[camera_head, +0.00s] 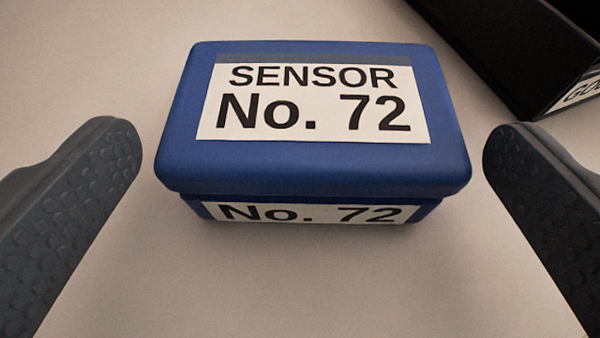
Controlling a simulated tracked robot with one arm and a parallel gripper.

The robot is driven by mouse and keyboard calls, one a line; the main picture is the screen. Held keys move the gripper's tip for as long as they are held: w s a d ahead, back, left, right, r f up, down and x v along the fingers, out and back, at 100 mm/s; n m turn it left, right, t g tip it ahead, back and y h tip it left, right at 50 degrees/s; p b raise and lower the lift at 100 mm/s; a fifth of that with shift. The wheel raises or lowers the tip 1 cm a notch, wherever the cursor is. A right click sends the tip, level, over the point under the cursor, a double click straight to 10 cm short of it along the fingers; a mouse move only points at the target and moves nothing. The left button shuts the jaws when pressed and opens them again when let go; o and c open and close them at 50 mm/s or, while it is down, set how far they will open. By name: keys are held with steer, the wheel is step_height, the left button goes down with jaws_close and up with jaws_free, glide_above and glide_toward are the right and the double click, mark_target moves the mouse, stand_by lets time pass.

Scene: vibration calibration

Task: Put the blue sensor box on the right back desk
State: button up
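The blue sensor box (310,165) sits upright on a pale surface in the middle of the camera view. White labels on its lid and front read "SENSOR No. 72" and "No. 72". My gripper (312,150) is open, with one dark, dimpled finger to the left of the box and one to the right. A gap shows between each finger and the box, and the fingers appear not to touch it. No desk can be told apart as the right back desk in this view.
A black open container or case (520,60) with a partly cut-off white label stands at the top right, behind the right finger. The pale surface (90,60) is clear to the left of the box and in front of it.

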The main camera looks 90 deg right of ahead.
steer(key=shift+r, duration=0.1)
steer(key=shift+a+r, duration=0.15)
steer(key=shift+a, duration=0.2)
steer(key=p+v, duration=0.3)
steer(key=v, duration=0.8)
steer(key=shift+p, duration=0.3)
steer(key=shift+a, duration=0.15)
